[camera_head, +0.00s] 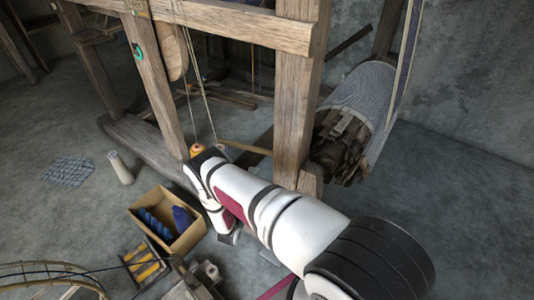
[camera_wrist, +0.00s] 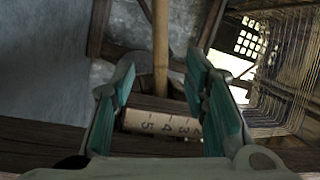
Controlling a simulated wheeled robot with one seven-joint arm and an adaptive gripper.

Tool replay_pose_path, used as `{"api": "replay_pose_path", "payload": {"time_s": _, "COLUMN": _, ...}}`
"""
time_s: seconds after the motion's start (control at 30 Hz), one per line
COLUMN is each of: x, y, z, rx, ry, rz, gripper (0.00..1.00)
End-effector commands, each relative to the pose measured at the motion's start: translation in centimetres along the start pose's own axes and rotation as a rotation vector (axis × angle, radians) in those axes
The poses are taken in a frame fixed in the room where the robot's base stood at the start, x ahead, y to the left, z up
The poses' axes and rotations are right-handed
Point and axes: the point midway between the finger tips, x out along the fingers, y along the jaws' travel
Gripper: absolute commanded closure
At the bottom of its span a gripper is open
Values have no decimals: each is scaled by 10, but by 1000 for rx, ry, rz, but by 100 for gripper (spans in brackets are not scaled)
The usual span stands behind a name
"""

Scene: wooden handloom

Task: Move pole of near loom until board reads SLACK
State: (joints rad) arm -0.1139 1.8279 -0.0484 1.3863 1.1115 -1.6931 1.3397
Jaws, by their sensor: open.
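The near loom is a wooden frame with a thick upright post (camera_head: 298,95) and a top beam (camera_head: 225,22) in the head view. In the wrist view my gripper (camera_wrist: 160,72) is open, with teal pads on both fingers. A light brown pole (camera_wrist: 160,40) shows upright between the fingers; I see no finger touching it, and cannot tell how far off it is. Below it, between the fingers, is a pale board (camera_wrist: 158,123) marked with numbers, including 5, 4 and 3. No word SLACK is readable. In the head view my arm hides most of the gripper.
A cloth-wrapped roller (camera_head: 362,98) sits right of the post. A cardboard box (camera_head: 166,222) with blue items stands on the floor, left of my arm. Floor at the right is clear.

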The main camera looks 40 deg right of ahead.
Motion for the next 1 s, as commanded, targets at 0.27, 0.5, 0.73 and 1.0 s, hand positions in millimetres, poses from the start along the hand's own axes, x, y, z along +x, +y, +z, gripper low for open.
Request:
{"api": "replay_pose_path", "payload": {"time_s": 0.27, "x": 42, "y": 1, "z": 0, "rx": 3, "ry": 2, "rz": -1, "gripper": 59}}
{"api": "replay_pose_path", "payload": {"time_s": 0.5, "x": 89, "y": 1, "z": 0, "rx": 2, "ry": 2, "rz": 0, "gripper": 59}}
{"api": "replay_pose_path", "payload": {"time_s": 0.73, "x": 122, "y": 1, "z": 1, "rx": 1, "ry": 0, "rz": 1, "gripper": 59}}
{"api": "replay_pose_path", "payload": {"time_s": 1.0, "x": 136, "y": 0, "z": 1, "rx": 0, "ry": -1, "rz": 2, "gripper": 59}}
